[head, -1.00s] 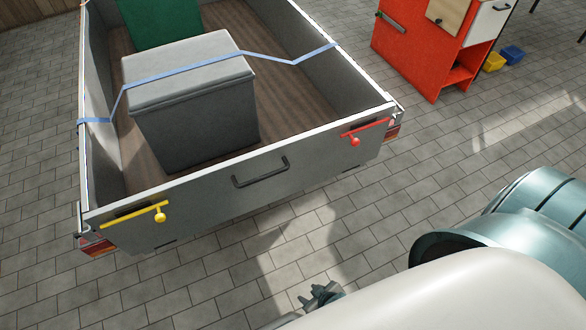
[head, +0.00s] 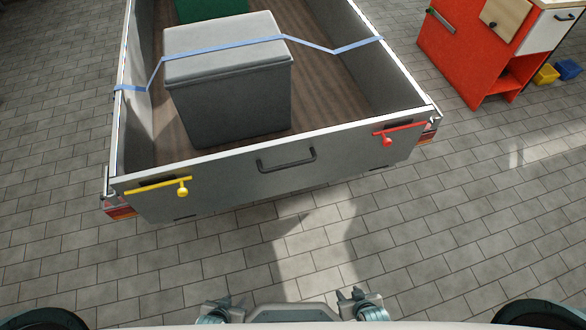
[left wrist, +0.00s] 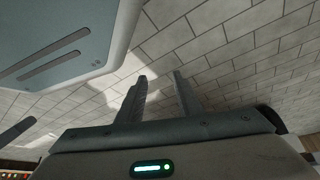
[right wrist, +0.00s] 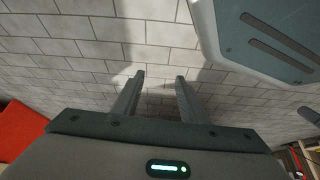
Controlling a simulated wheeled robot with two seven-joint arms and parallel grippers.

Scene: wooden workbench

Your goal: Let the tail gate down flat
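The grey tail gate (head: 235,184) stands upright across the near end of the trailer, with a black handle (head: 286,161) at its middle. A yellow latch (head: 160,187) sits at its left end and a red latch (head: 398,131) at its right end; both levers lie roughly along the gate. My left gripper (head: 217,305) is low at the bottom of the head view, well short of the gate; the left wrist view shows its fingers (left wrist: 160,90) apart with nothing between. My right gripper (head: 358,295) is beside it, also short of the gate; its fingers (right wrist: 158,88) are apart and empty.
Inside the trailer are a grey lidded box (head: 230,88) under a blue strap (head: 310,47) and a green object (head: 210,8) behind. A red cabinet (head: 462,50) stands right, with yellow (head: 546,74) and blue (head: 568,69) bins. The paved floor before the gate is clear.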

